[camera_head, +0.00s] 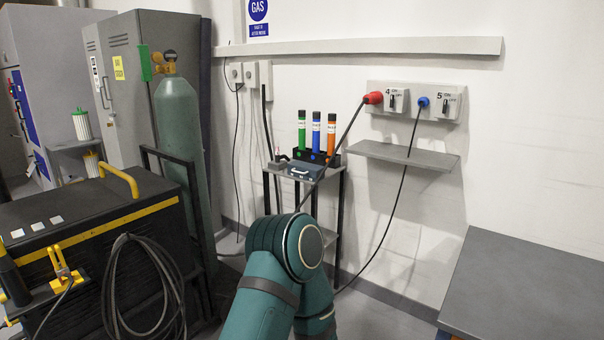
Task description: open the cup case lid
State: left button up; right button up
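A small blue-grey case (306,170) with what looks like a handle on its front sits on top of a narrow stand (333,172) against the back wall. It is the likeliest cup case, but it is too small to be sure. Its lid looks shut. One of my teal arms rises from the bottom centre, its bent joint in front of the stand's lower part. I cannot tell which arm it is. Neither gripper shows in the head view.
A black holder (331,157) with green, blue and orange tubes stands behind the case. A grey shelf (405,155) juts out to the right, with cables hanging near it. A gas cylinder (178,125) and black machine (80,225) fill the left. A grey table (530,285) is lower right.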

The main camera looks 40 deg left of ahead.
aim_at(308, 169)
jog(key=i+j+u, duration=0.2)
jog(key=i+j, duration=0.35)
jog(key=i+j+u, duration=0.15)
jog(key=i+j, duration=0.3)
jog(key=i, duration=0.15)
